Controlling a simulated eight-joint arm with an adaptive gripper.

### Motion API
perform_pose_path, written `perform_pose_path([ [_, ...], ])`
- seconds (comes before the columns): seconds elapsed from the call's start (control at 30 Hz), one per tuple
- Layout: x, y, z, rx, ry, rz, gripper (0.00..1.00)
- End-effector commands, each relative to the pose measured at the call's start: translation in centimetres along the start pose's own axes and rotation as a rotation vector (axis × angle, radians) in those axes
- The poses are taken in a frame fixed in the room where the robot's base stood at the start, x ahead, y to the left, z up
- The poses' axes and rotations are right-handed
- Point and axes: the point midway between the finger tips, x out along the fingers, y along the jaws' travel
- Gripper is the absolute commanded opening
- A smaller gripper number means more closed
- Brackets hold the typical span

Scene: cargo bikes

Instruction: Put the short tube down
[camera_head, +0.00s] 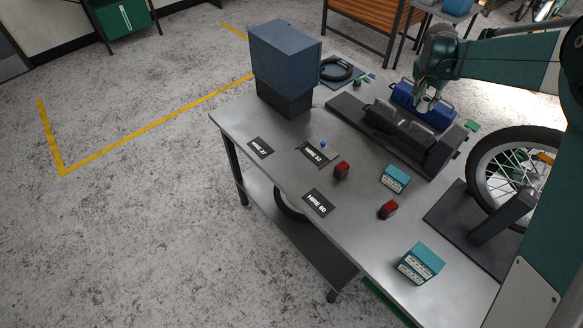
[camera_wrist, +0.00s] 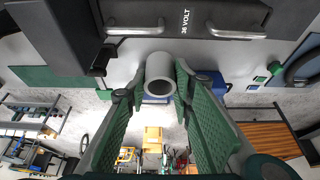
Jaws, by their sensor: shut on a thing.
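The short tube (camera_wrist: 158,72) is a grey, hollow cylinder, seen in the wrist view with its open end facing the camera. My gripper (camera_wrist: 160,88) is shut on it, with a green-padded finger on each side. I cannot make out the tube clearly there. The battery, marked "36 VOLT", also shows close by at the top of the wrist view (camera_wrist: 135,14).
The steel bench (camera_head: 291,190) carries a blue-grey bin (camera_head: 285,55), a black coil (camera_head: 338,68), red lamps (camera_head: 341,171), teal boxes (camera_head: 396,179) and dark name plates (camera_head: 318,202). A wheel (camera_head: 515,165) stands on the right. The bench's near left part has bare room.

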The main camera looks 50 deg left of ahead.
Motion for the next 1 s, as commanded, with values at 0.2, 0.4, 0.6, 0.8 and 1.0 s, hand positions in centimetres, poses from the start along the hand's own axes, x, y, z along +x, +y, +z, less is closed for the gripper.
perform_pose_path([
  [0.2,-0.6,-5.0,5.8,0.009,0.0,0.005,0.1],
  [0.4,-1.3,-8.9,11.1,0.025,0.0,0.012,0.1],
  [0.6,-2.2,-12.3,16.4,0.043,0.0,0.02,0.1],
  [0.8,-3.4,-15.3,21.9,0.065,0.0,0.028,0.1],
  [1.0,-4.6,-17.9,27.6,0.088,0.0,0.038,0.1],
])
